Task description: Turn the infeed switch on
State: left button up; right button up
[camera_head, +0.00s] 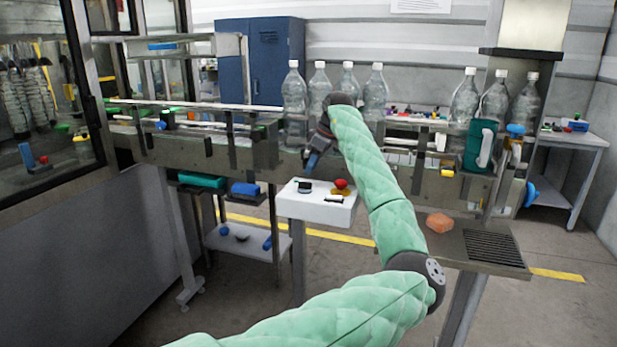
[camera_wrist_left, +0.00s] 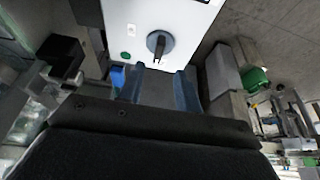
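A white control box (camera_head: 318,207) stands on a post in front of the conveyor. On its top are a black switch knob (camera_head: 304,187) and a red button (camera_head: 341,184). In the left wrist view the black rotary knob (camera_wrist_left: 159,43) sits on a grey round base on the white panel, with a white mark at its lower end. My left gripper (camera_head: 311,164) is just above the box, near the knob. In the left wrist view its two blue fingers (camera_wrist_left: 160,76) are apart with nothing between them, and the knob lies just beyond the tips. My right gripper is not in view.
The conveyor (camera_head: 220,150) with clear bottles (camera_head: 294,100) runs behind the box. A side table (camera_head: 455,243) with an orange lump (camera_head: 439,222) stands to the right. A green button (camera_wrist_left: 124,56) is on the panel beside the knob. A low shelf (camera_head: 245,243) is left of the post.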

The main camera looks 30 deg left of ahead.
aim_at(305, 182)
pick_arm(q)
jog(key=shift+w+p+x, duration=0.15)
jog(key=shift+p+x, duration=0.1)
jog(key=shift+x, duration=1.25)
jog(key=shift+w+p+x, duration=0.1)
jog(key=shift+p+x, duration=0.15)
jog(key=shift+x, duration=1.3)
jog(key=shift+s, duration=0.1)
grip_shut()
